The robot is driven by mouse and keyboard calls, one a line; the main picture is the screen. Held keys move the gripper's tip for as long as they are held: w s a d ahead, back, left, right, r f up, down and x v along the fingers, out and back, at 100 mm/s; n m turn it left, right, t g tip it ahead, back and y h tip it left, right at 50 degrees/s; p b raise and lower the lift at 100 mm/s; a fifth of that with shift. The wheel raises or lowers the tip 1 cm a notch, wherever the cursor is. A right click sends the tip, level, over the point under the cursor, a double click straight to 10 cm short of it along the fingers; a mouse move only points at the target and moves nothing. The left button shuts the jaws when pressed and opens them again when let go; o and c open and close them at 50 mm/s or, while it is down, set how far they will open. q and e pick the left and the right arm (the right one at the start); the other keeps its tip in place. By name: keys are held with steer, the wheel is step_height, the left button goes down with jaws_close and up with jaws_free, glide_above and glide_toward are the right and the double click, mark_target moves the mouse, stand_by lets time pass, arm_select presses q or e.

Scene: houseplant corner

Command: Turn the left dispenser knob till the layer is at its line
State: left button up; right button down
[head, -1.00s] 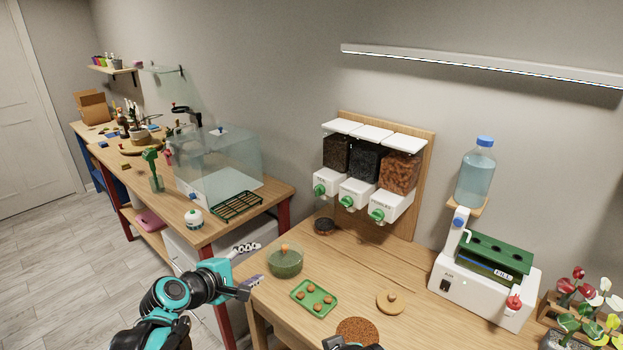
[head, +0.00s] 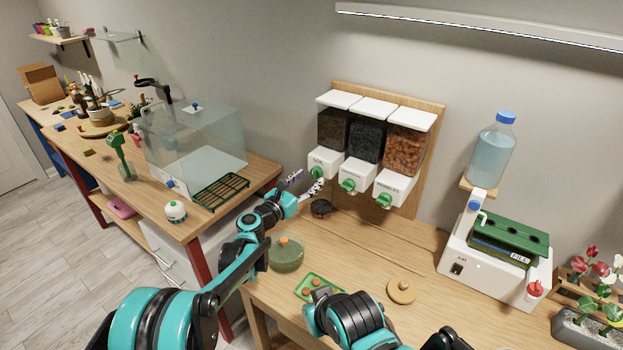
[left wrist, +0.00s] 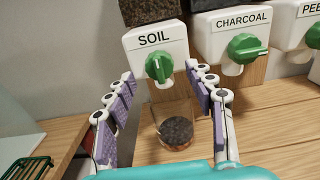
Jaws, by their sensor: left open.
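The left dispenser (head: 325,160), labelled SOIL, hangs on the wall board with dark soil in its clear hopper. Its green knob (left wrist: 159,67) is on the white front and also shows in the head view (head: 316,172). My left gripper (head: 305,186) is open just in front of it; in the left wrist view the purple-padded fingers (left wrist: 159,73) stand on either side of and below the knob, with no clear contact. A clear glass jar (left wrist: 176,132) under the spout holds a dark layer at its bottom. Its line cannot be made out. My right gripper is not in view.
The charcoal knob (left wrist: 247,48) is close right of my fingers, with the pebbles dispenser (head: 393,187) beyond. A green bowl (head: 287,254), green tray (head: 318,288) and wooden lid (head: 401,291) are on the table. A glass tank (head: 195,140) stands at left.

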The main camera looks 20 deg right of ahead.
mark_target(315, 174)
arm_select(q)
steer(key=shift+x, duration=1.2)
steer(key=c, duration=1.2)
steer(key=shift+o, duration=0.2)
